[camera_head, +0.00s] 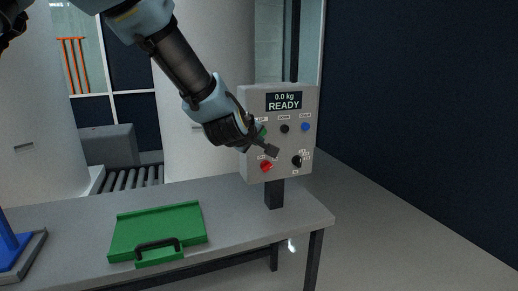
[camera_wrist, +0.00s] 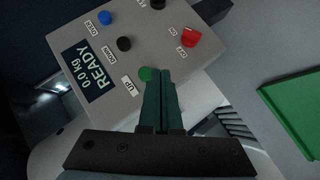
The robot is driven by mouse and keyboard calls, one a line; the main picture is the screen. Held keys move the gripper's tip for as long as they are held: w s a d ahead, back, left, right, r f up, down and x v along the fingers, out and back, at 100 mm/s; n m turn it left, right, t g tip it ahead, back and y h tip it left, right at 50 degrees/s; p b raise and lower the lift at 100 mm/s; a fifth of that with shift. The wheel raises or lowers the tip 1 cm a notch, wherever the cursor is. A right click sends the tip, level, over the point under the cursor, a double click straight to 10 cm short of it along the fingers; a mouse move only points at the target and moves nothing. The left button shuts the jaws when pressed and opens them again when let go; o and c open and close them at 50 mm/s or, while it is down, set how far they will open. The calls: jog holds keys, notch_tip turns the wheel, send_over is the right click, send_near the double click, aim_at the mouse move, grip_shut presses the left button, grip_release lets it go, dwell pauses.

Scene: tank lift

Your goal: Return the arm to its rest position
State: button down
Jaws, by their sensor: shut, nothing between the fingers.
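My gripper (camera_head: 271,149) is shut with nothing in it. In the head view my arm reaches down from the upper left, and the gripper is in front of the control box (camera_head: 246,97), over its left half. The box display (camera_head: 284,101) reads "0.0 kg READY". In the wrist view the closed fingers (camera_wrist: 163,84) point at the box, with their tips beside the green button (camera_wrist: 146,74) labelled UP. I cannot tell whether they touch it. In the head view the gripper partly hides the green button (camera_head: 262,131).
The box stands on a post (camera_head: 274,194) on a grey table (camera_head: 240,216). A green case with a black handle (camera_head: 160,225) lies on the table. A blue object (camera_head: 12,242) is at the far left. A roller conveyor (camera_head: 128,179) lies behind. Floor to the right is clear.

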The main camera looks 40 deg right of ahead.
jog(key=shift+s+a+r, duration=0.15)
jog(key=shift+r, duration=0.05)
dwell(0.5)
jog(key=w+a+f+y, duration=0.2)
jog(key=w+a, duration=0.2)
jog(key=a, duration=0.5)
jog(key=w+a+f+m+y, duration=0.1)
jog(key=w+a+f+y, duration=0.15)
jog(key=a, duration=0.65)
jog(key=w+a+f+y, duration=0.2)
jog(key=w+a, duration=0.2)
jog(key=a, duration=0.5)
jog(key=s+a+f+g+y, duration=0.1)
jog(key=s+a, duration=0.2)
jog(key=a, duration=0.6)
jog(key=s+a+f+g+y, duration=0.1)
jog(key=s+a+f+g, duration=0.1)
jog(key=a, duration=0.6)
jog(key=s+a+f+g+y, duration=0.1)
jog(key=s+a+y, duration=0.1)
jog(key=a, duration=0.7)
jog(key=shift+s+a+f+g, duration=0.2)
jog(key=shift+s+a+g, duration=0.15)
jog(key=shift+s, duration=0.5)
